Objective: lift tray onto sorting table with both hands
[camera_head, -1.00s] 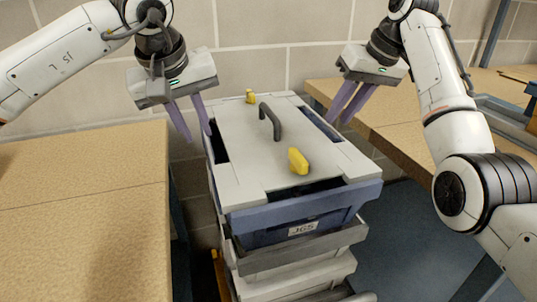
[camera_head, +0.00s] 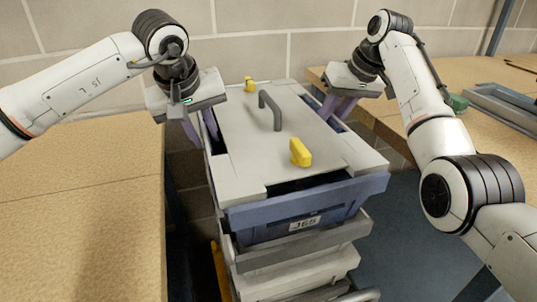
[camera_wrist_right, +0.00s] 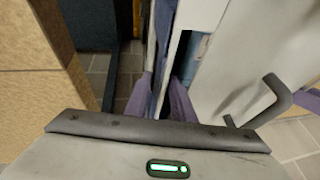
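The tray is a blue-grey bin (camera_head: 300,213) with a pale lid (camera_head: 235,150), a grey handle, two yellow clips and a front label. It sits level on top of a stack. My left gripper (camera_head: 200,134) points down at the tray's left rim, fingers apart. My right gripper (camera_head: 336,112) is at the right rim, its tips partly hidden by the lid. In the right wrist view, its purple fingers (camera_wrist_right: 162,100) stand apart on either side of the tray's wall, one in the slot beside the lid. Wood-topped tables stand left (camera_head: 85,200) and right (camera_head: 400,110); which is the sorting table I cannot tell.
Grey and white stacked trays (camera_head: 300,265) lie under the bin. A narrow gap separates the stack from the left table. The left tabletop is bare. A grey-blue frame (camera_head: 505,105) lies on the right table. A block wall (camera_head: 270,40) closes the back.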

